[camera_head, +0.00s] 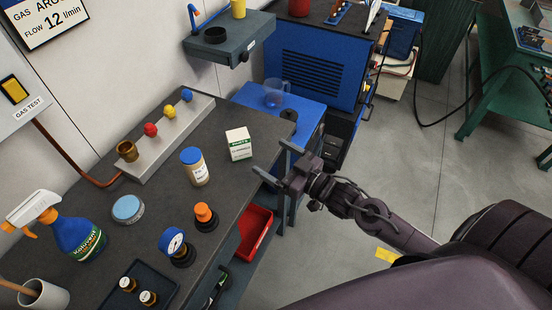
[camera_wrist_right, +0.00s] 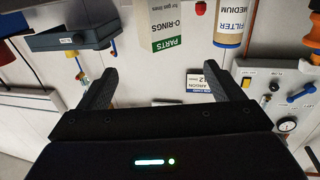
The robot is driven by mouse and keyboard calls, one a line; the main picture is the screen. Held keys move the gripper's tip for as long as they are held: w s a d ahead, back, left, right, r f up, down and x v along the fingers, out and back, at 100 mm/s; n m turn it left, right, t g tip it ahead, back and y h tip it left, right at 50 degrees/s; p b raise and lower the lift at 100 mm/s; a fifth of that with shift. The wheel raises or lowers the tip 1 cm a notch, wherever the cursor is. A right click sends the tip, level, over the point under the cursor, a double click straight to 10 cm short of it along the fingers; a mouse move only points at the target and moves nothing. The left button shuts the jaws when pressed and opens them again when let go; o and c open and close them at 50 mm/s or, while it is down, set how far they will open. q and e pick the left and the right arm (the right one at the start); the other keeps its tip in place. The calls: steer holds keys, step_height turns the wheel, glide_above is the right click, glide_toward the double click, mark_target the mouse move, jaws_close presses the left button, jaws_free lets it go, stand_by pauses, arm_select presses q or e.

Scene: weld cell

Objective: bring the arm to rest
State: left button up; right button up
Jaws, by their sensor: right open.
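My right gripper (camera_head: 272,164) is open and empty in the head view, at the right edge of the dark workbench (camera_head: 225,115), just right of a white and green box (camera_head: 239,144). Its arm comes in from the lower right. In the right wrist view the two dark fingers of the right gripper (camera_wrist_right: 168,88) stand apart with nothing between them. The box, lettered for O-rings, also shows there (camera_wrist_right: 169,25), beyond the fingers. My left gripper is not in the head view.
A red bin (camera_head: 250,232) sits below the edge. A blue machine (camera_head: 315,65) stands behind. Open floor lies right.

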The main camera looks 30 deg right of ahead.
stand_by(0.4)
steer(key=s+a+f+m+g+h, duration=0.1)
steer(key=s+m+g+h, duration=0.1)
steer(key=s+g+h, duration=0.35)
steer(key=s+a+f+m+g+h, duration=0.1)
steer(key=s+g+h, duration=0.2)
steer(key=s+g, duration=0.6)
steer(key=s+f, duration=0.2)
steer(key=f, duration=1.4)
steer(key=s+f, duration=0.3)
steer(key=f, duration=1.3)
steer(key=s+d+f, duration=0.2)
steer(key=s+f, duration=0.6)
steer(key=s, duration=0.1)
steer(key=s+d+f, duration=0.2)
steer(key=s+f, duration=0.6)
steer(key=s, duration=0.1)
steer(key=shift+s+f, duration=0.15)
steer(key=shift+g, duration=0.25)
